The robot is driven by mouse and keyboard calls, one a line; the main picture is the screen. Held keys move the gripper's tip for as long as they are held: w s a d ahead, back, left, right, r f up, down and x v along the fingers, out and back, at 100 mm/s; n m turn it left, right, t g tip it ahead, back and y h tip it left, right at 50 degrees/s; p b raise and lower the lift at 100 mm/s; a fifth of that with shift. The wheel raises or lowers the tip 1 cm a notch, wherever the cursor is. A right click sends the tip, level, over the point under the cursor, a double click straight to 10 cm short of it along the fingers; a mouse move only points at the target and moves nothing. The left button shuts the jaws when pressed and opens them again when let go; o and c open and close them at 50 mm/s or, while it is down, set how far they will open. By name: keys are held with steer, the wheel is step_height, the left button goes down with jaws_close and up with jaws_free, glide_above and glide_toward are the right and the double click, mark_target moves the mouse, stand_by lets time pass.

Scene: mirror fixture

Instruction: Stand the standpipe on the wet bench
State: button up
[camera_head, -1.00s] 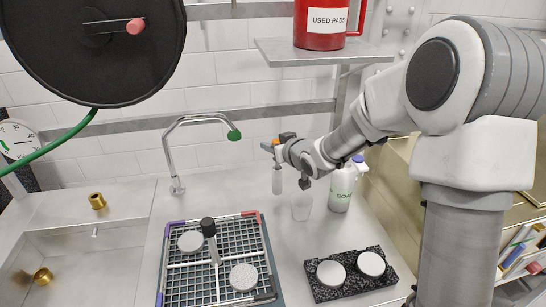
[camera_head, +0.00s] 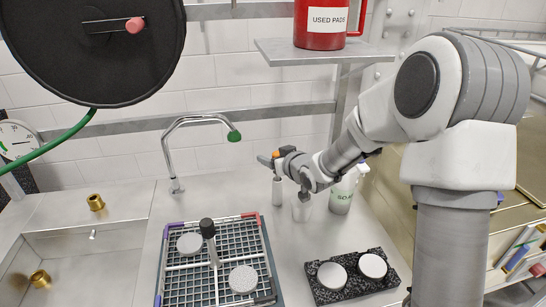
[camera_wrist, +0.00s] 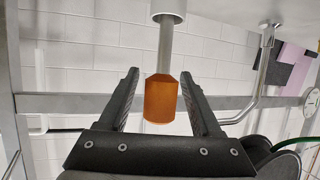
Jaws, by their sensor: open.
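The standpipe (camera_head: 277,191) has a thin steel stem, a wider grey cylinder at its lower end and an orange top. It is upright on the wet bench (camera_head: 245,190), right of the tap, with its foot seemingly on the metal surface. In the wrist view the orange top (camera_wrist: 161,100) lies between my two black fingers, with a gap on each side. My gripper (camera_head: 268,159) is open around that top, and its fingers also show in the wrist view (camera_wrist: 160,76).
A clear beaker (camera_head: 301,209) and a soap bottle (camera_head: 341,198) stand close on the right. A rack (camera_head: 190,282) with white discs and a black-knobbed rod lies in front. A black holder (camera_head: 325,294) carries two discs. The tap (camera_head: 170,160) is left.

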steer(key=shift+r, duration=0.1)
steer(key=s+d+r+m+g+h+p, duration=0.1)
steer(key=s+d+r+h, duration=0.1)
steer(key=s+d+r, duration=0.3)
steer(key=s+d+r+m+h, duration=0.1)
steer(key=s+d+r+h, duration=0.1)
steer(key=s+d, duration=0.45)
steer(key=s+d+r+m+g+h+p, duration=0.1)
steer(key=s+d+r+h, duration=0.25)
steer(key=s, duration=0.45)
steer(key=s+a+r+m+g+y, duration=0.1)
steer(key=s+g, duration=0.3)
steer(key=s, duration=1.3)
steer(key=shift+s+r+m+y, duration=0.35)
steer(key=shift+r+m, duration=0.25)
steer(key=shift+r, duration=0.2)
